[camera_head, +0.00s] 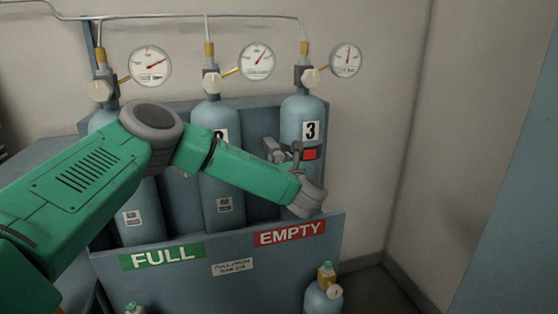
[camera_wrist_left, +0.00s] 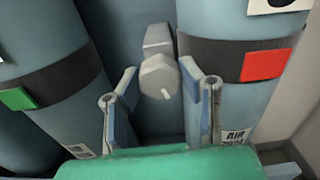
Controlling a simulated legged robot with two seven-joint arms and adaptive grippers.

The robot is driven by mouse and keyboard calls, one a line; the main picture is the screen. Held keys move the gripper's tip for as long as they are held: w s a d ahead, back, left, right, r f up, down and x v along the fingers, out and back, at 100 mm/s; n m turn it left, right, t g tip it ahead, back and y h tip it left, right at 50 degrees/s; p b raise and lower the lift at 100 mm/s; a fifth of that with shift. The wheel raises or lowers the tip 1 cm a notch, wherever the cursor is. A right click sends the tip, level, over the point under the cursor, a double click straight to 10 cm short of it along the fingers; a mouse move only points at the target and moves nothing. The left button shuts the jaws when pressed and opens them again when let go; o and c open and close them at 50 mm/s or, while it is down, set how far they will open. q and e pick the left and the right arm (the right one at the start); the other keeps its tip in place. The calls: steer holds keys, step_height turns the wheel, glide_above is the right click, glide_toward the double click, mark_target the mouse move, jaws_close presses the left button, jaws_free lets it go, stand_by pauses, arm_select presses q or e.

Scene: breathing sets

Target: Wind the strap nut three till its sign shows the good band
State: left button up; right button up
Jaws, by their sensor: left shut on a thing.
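Cylinder three (camera_head: 301,112) is light blue and stands at the right of the rack under a "3" label. Its dark strap (camera_wrist_left: 215,58) carries a sign (camera_head: 310,154) that shows red; the red sign also shows in the left wrist view (camera_wrist_left: 265,65). The strap nut (camera_wrist_left: 158,76) is a grey faceted knob with a small pin, left of that cylinder. My left gripper (camera_head: 284,151) is at the nut, with its fingers on either side of it, shut on it. In the head view my gripper hides most of the nut. My right gripper is not in view.
A neighbouring cylinder (camera_head: 219,112) stands to the left; a green sign (camera_wrist_left: 17,99) shows on a strap at the left in the wrist view. The rack's front panel (camera_head: 200,278) bears FULL and EMPTY labels. Gauges and pipes run above. A small cylinder (camera_head: 322,299) stands at lower right.

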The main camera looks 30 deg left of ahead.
arm_select(q)
steer(key=shift+a+f, duration=0.1)
steer(key=shift+a, duration=0.15)
steer(key=shift+w+d, duration=0.1)
steer(key=shift+d, duration=0.05)
steer(key=shift+m, duration=0.3)
steer(key=m+b, duration=0.1)
steer(key=m, duration=0.1)
steer(key=shift+f+m, duration=0.1)
steer(key=shift+m, duration=0.3)
steer(key=m, duration=0.3)
steer(key=shift+m+b, duration=0.3)
steer(key=shift+f+m, duration=0.1)
steer(key=shift+m, duration=0.5)
steer(key=o, duration=1.1)
steer(key=shift+o, duration=0.2)
